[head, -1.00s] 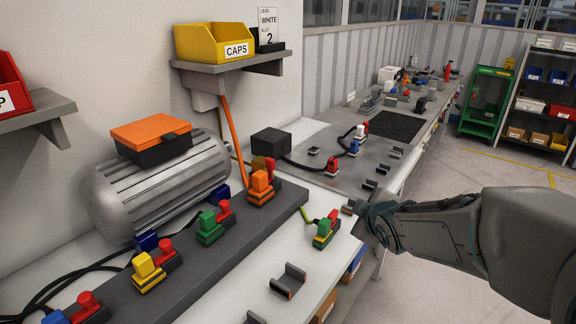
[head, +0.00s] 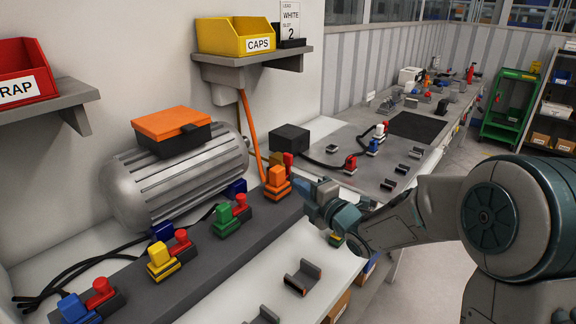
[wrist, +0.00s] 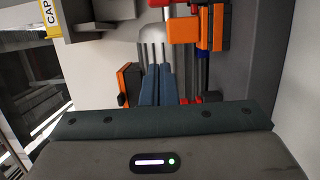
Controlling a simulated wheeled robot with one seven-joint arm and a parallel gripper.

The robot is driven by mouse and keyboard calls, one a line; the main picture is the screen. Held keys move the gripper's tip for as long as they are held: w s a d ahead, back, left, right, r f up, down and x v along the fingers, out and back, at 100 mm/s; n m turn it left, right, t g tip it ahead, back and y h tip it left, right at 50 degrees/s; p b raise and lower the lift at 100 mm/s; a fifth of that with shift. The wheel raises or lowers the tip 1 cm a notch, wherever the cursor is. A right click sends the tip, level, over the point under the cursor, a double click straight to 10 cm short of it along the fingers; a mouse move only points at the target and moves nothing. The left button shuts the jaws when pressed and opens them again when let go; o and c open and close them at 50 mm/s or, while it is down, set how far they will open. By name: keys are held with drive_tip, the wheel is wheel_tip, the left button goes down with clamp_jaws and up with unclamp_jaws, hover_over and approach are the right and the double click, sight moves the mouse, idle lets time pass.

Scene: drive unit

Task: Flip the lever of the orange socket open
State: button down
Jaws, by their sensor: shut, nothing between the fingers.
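The orange socket (head: 277,188) sits at the far right end of the dark grey strip, with an upright orange block on it. It also shows at the top of the wrist view (wrist: 183,30), right of the fingertips. My gripper (head: 298,184) is shut and empty, its fingertips just right of the orange socket in the head view. In the wrist view the closed blue-grey fingers (wrist: 158,85) point toward the motor, beside the socket. I cannot tell whether they touch the socket, nor clearly make out its lever.
Green (head: 228,218), yellow (head: 161,258) and blue (head: 74,308) sockets line the strip. The grey motor (head: 180,180) with an orange-lidded box (head: 172,125) stands behind. The shelf with the yellow CAPS bin (head: 235,38) overhangs. A grey bracket (head: 302,279) lies in front.

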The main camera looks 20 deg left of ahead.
sight(286, 166)
drive_tip(key=w+a+p, duration=0.4)
drive_tip(key=w+a, duration=0.2)
drive_tip(key=w, duration=0.3)
drive_tip(key=shift+w+a, duration=0.2)
drive_tip(key=shift+w, duration=0.1)
idle(0.4)
